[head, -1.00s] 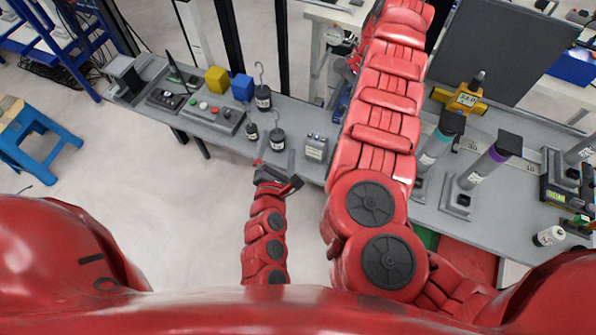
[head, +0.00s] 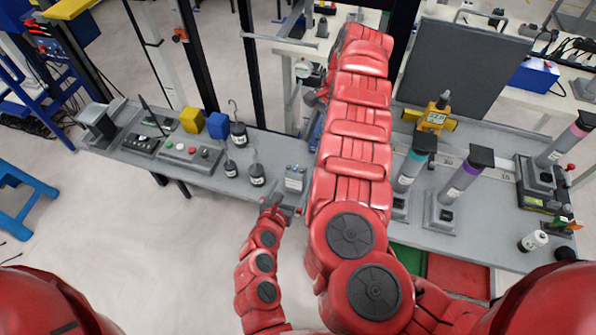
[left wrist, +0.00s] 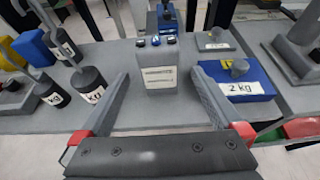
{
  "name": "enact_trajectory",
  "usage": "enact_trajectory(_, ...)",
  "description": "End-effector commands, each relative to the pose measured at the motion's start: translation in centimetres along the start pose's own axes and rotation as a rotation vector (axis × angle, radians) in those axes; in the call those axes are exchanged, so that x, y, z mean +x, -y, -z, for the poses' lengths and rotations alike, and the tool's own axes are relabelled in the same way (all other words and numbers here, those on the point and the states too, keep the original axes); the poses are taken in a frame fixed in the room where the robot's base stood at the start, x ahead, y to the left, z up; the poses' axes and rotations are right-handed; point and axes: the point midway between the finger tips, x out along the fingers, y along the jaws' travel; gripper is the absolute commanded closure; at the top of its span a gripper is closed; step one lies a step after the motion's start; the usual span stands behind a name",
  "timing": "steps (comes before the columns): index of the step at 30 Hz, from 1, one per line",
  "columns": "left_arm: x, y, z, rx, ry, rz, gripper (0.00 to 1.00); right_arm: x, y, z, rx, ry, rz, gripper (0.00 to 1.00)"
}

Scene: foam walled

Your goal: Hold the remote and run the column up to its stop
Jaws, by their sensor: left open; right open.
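The remote (head: 295,179) looks like a small grey upright box with blue buttons on top, standing on the grey bench (head: 215,172). It also shows in the left wrist view (left wrist: 159,72), with a white label on its front. My left gripper (head: 284,206) is open at the bench's front edge, just short of the box. In the left wrist view its fingers (left wrist: 160,92) point toward the box, one to each side of its line, with nothing between them. My right gripper (head: 317,97) is farther back, partly hidden by my right arm. I cannot tell which upright is the column.
Black hooked weights (head: 257,174) stand left of the box. A blue 2 kg block (left wrist: 237,84) lies close to its right. A button panel (head: 192,154), yellow block (head: 193,120) and blue block (head: 219,125) are farther left. Stands and a grey panel (head: 460,70) fill the right.

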Motion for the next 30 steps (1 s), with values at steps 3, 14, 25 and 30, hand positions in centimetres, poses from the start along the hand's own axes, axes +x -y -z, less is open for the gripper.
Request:
enact_trajectory(3,2.4,-0.1,-0.1,0.003,0.002,0.000,0.00,0.0,0.0,0.0,0.000,0.000,0.000,0.50)
enact_trajectory(14,8.2,-0.1,0.0,0.004,-0.001,0.001,0.00,0.0,0.0,0.0,0.000,0.000,0.000,0.50)
enact_trajectory(25,9.8,-0.2,0.1,0.001,-0.001,-0.003,0.00,0.0,0.0,0.0,0.000,0.000,0.000,0.50)
enact_trajectory(30,9.8,-0.2,0.1,0.001,-0.001,-0.003,0.00,0.0,0.0,0.0,0.000,0.000,0.000,0.50)
